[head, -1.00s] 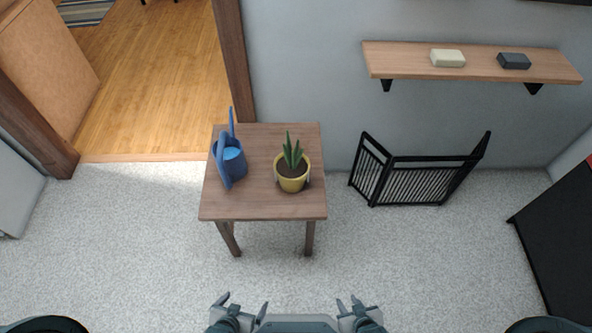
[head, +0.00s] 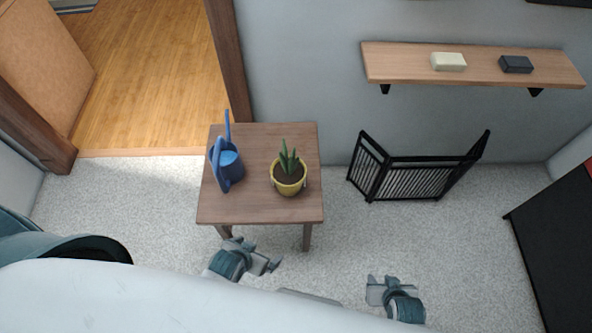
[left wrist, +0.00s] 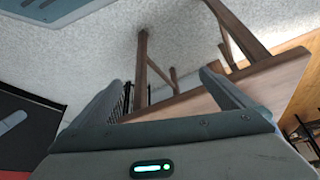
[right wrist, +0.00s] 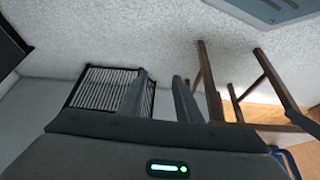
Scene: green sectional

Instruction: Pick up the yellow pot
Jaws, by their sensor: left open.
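The yellow pot (head: 289,188), with a green spiky plant in dark soil, stands upright on a small brown wooden table (head: 260,209), right of its middle. My left gripper (head: 268,262) is open and empty, in front of the table's near edge and apart from the pot. My right gripper (head: 388,284) is lower right of the table, its fingers apart with nothing between them. The table also shows in the left wrist view (left wrist: 285,82). The pot is not seen in either wrist view.
A blue watering can (head: 231,168) stands left of the pot on the table. A black folding screen (head: 415,180) stands right of the table by the wall. A wooden shelf (head: 400,63) with two small blocks hangs above it. The carpet in front is clear.

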